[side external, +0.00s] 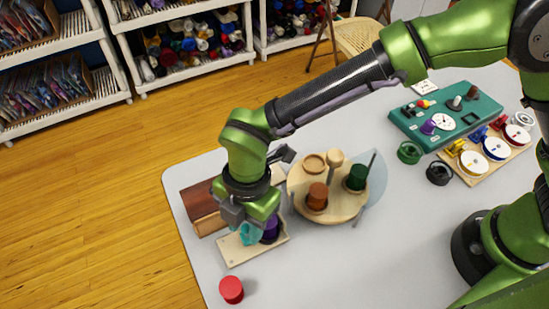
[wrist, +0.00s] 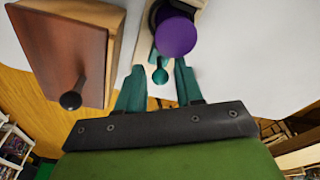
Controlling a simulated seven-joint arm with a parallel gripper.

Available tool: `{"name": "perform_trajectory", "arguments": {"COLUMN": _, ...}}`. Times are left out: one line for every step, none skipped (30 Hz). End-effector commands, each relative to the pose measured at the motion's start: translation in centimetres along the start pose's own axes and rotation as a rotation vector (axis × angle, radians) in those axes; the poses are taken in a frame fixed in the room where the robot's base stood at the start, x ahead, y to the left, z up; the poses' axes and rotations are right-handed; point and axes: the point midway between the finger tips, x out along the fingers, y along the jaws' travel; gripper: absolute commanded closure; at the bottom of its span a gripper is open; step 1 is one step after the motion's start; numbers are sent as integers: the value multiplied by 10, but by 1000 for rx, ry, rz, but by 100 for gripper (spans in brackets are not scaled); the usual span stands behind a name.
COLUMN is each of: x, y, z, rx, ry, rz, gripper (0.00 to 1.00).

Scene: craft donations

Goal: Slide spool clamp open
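The spool clamp sits on a pale wooden board (side external: 235,251) near the table's left front edge in the side view. A purple spool (side external: 271,231) stands on it, partly hidden by my gripper (side external: 249,234), which is low over the board. In the wrist view the purple spool (wrist: 177,35) is at the top centre. A small teal knob (wrist: 160,75) on a stem lies just below it. My gripper's teal fingers (wrist: 158,80) are open, one on each side of the knob, with gaps visible. I cannot tell the clamp jaw's exact position.
A brown wooden box with a dark knob (wrist: 72,99) is close at left in the wrist view. A round wooden carousel (side external: 334,207) with spools stands right of the clamp in the side view. A red spool (side external: 231,290) is at the front edge. The front middle of the table is clear.

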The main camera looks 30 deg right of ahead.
Motion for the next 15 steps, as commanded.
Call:
{"name": "perform_trajectory", "arguments": {"x": 0, "y": 0, "z": 0, "rx": 0, "ry": 0, "rz": 0, "gripper": 73}}
{"name": "perform_trajectory", "arguments": {"x": 0, "y": 0, "z": 0, "rx": 0, "ry": 0, "rz": 0, "gripper": 78}}
{"name": "perform_trajectory", "arguments": {"x": 0, "y": 0, "z": 0, "rx": 0, "ry": 0, "rz": 0, "gripper": 84}}
{"name": "perform_trajectory", "arguments": {"x": 0, "y": 0, "z": 0, "rx": 0, "ry": 0, "rz": 0, "gripper": 88}}
{"name": "perform_trajectory", "arguments": {"x": 0, "y": 0, "z": 0, "rx": 0, "ry": 0, "rz": 0, "gripper": 93}}
{"name": "perform_trajectory", "arguments": {"x": 0, "y": 0, "z": 0, "rx": 0, "ry": 0, "rz": 0, "gripper": 99}}
{"name": "perform_trajectory", "arguments": {"x": 0, "y": 0, "z": 0, "rx": 0, "ry": 0, "rz": 0, "gripper": 100}}
{"name": "perform_trajectory", "arguments": {"x": 0, "y": 0, "z": 0, "rx": 0, "ry": 0, "rz": 0, "gripper": 100}}
{"name": "perform_trajectory", "arguments": {"x": 0, "y": 0, "z": 0, "rx": -1, "ry": 0, "rz": 1, "gripper": 100}}
{"name": "perform_trajectory", "arguments": {"x": 0, "y": 0, "z": -1, "rx": -1, "ry": 0, "rz": 1, "gripper": 100}}
{"name": "perform_trajectory", "arguments": {"x": 0, "y": 1, "z": -2, "rx": -1, "ry": 0, "rz": 1, "gripper": 100}}
{"name": "perform_trajectory", "arguments": {"x": 0, "y": 2, "z": -4, "rx": -2, "ry": 1, "rz": 2, "gripper": 100}}
{"name": "perform_trajectory", "arguments": {"x": 0, "y": 3, "z": -5, "rx": -3, "ry": 1, "rz": 2, "gripper": 100}}
{"name": "perform_trajectory", "arguments": {"x": 1, "y": 4, "z": -7, "rx": -3, "ry": 0, "rz": 2, "gripper": 100}}
{"name": "perform_trajectory", "arguments": {"x": 1, "y": 6, "z": -10, "rx": -3, "ry": 1, "rz": 3, "gripper": 100}}
